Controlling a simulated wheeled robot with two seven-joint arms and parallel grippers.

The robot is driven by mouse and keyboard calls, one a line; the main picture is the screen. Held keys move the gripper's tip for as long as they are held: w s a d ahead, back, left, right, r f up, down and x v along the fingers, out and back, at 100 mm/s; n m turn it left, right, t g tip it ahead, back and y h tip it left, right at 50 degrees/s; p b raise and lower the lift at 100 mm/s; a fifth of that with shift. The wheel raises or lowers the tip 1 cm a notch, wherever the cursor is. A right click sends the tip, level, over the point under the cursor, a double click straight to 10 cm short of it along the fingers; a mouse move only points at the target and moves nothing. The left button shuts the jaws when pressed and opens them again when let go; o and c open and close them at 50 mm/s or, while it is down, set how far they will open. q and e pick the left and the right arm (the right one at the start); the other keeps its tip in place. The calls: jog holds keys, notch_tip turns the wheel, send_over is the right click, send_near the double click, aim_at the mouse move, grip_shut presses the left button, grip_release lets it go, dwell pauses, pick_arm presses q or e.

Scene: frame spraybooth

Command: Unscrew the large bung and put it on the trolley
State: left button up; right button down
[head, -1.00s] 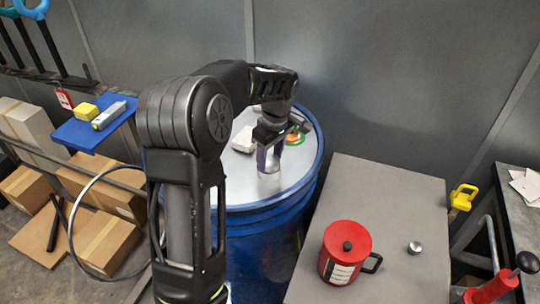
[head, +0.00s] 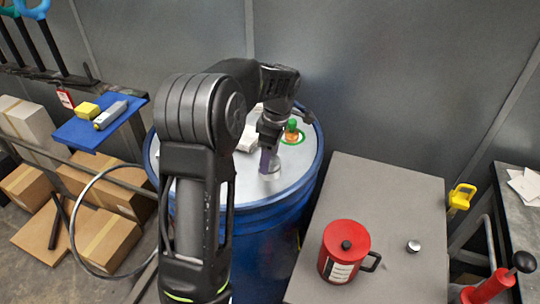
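The blue drum (head: 262,215) has a silver top (head: 235,190). My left gripper (head: 268,163) points down at the drum top, with its fingertips at a round silver fitting (head: 275,168), which appears to be the large bung. One finger hides most of the other, and I cannot tell whether they are closed on the bung or just around it. The grey trolley (head: 390,205) stands to the right of the drum. A small silver cap (head: 413,247) lies on it. My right gripper is not in view.
A red can (head: 345,250) stands on the trolley near its front. An orange and green fitting (head: 292,134) stands on the drum close behind my gripper. A pale cloth (head: 247,140) lies on the drum. The trolley's far half is clear.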

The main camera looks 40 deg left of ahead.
pick_arm(q)
jog(key=shift+m, duration=1.1)
jog(key=shift+d+m+b, duration=0.1)
jog(key=shift+m+b, duration=0.25)
jog(key=shift+m, duration=0.85)
jog(key=shift+t, duration=0.3)
jog(key=shift+m, duration=1.1)
jog(key=shift+m+b, duration=0.3)
jog(key=shift+m, duration=0.9)
jog(key=m, duration=0.4)
jog(key=shift+t, duration=0.4)
jog(key=shift+m, duration=0.3)
